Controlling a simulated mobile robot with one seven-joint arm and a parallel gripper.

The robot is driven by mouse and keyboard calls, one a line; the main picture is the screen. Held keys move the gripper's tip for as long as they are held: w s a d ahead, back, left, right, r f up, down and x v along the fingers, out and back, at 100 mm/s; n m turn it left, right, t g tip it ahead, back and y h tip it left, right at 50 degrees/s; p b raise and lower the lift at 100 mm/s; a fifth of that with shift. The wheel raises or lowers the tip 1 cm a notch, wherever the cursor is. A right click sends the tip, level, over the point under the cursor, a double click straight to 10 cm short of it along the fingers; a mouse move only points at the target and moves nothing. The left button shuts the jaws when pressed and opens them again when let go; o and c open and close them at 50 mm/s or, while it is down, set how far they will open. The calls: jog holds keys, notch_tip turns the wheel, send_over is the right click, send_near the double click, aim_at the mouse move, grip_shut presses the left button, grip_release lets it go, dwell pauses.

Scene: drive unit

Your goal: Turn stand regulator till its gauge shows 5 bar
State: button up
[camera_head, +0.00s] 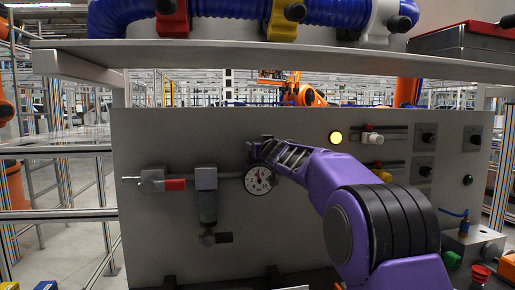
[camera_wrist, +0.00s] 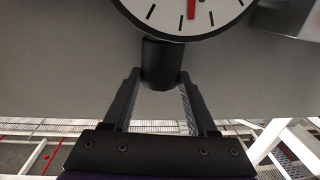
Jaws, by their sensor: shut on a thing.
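The stand regulator's round white gauge (camera_head: 257,180) with a dark rim is on the grey upright panel. Its red needle points roughly up in the head view; the numbers are too small to read. The gauge also shows upside down at the top of the wrist view (camera_wrist: 185,15), cut off by the edge. My gripper (camera_head: 262,152) is just above the gauge. In the wrist view its two black fingers (camera_wrist: 160,82) are shut on the black cylindrical regulator knob (camera_wrist: 161,62). The head view mostly hides the knob behind my gripper.
A filter bowl (camera_head: 208,205) and a valve with a red handle (camera_head: 175,184) are left of the gauge. A shelf (camera_head: 250,57) overhangs above, carrying a blue hose (camera_head: 230,10). A yellow lamp (camera_head: 336,137) and black knobs are to the right.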

jog(key=o, duration=1.4)
jog(key=shift+c, duration=0.2)
jog(key=shift+s, duration=0.1)
jog(key=b+v, duration=0.3)
jog(key=v, duration=1.4)
jog(key=shift+s+d, duration=0.1)
jog(key=shift+d, duration=0.05)
